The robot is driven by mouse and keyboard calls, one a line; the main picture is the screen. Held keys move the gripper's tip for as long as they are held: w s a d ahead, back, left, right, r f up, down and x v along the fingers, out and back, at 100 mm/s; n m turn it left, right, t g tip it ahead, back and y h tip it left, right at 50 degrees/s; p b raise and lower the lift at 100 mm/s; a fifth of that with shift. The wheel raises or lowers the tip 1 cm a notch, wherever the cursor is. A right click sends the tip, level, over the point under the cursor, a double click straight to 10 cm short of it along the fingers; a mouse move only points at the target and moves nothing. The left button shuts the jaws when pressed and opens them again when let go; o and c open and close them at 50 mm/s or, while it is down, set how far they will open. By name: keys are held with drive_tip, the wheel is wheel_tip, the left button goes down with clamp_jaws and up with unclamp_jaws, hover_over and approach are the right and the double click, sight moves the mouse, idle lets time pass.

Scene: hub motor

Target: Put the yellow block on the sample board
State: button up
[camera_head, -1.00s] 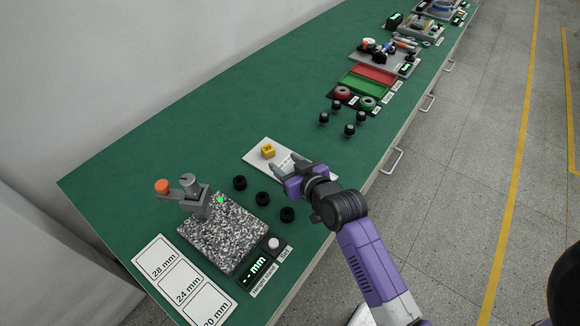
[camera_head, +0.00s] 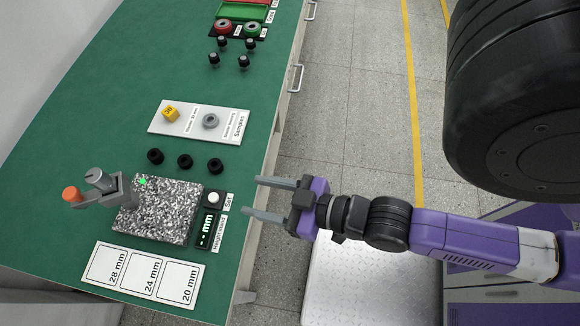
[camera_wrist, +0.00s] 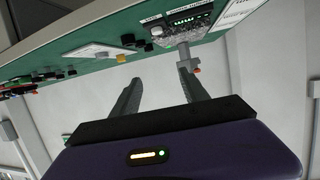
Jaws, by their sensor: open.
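The yellow block (camera_head: 170,113) sits on the left part of the white sample board (camera_head: 190,131), on the green bench. A grey ring (camera_head: 210,121) lies to its right on the same board. My gripper (camera_head: 262,198) is open and empty, with its fingers pointing left at the bench's right edge, below and right of the board. In the wrist view my two fingers (camera_wrist: 160,95) are spread with nothing between them. The sample board (camera_wrist: 98,52) also shows there, with a small yellow spot at its edge, likely the block (camera_wrist: 121,58).
A speckled granite plate (camera_head: 160,212) with an orange-knobbed gauge (camera_head: 71,194) and a display (camera_head: 208,230) lies left of my gripper. Three black knobs (camera_head: 185,161) stand between plate and board. A card of mm labels (camera_head: 143,274) lies in front. More black knobs (camera_head: 221,59) stand farther back.

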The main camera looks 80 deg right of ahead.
drive_tip(key=s+a+r+n+y, duration=0.1)
drive_tip(key=s+a+r, duration=0.1)
drive_tip(key=s+r, duration=0.4)
drive_tip(key=shift+s+a+y, duration=0.15)
drive_tip(key=shift+a+y, duration=0.15)
drive_tip(key=shift+y, duration=0.1)
idle(0.8)
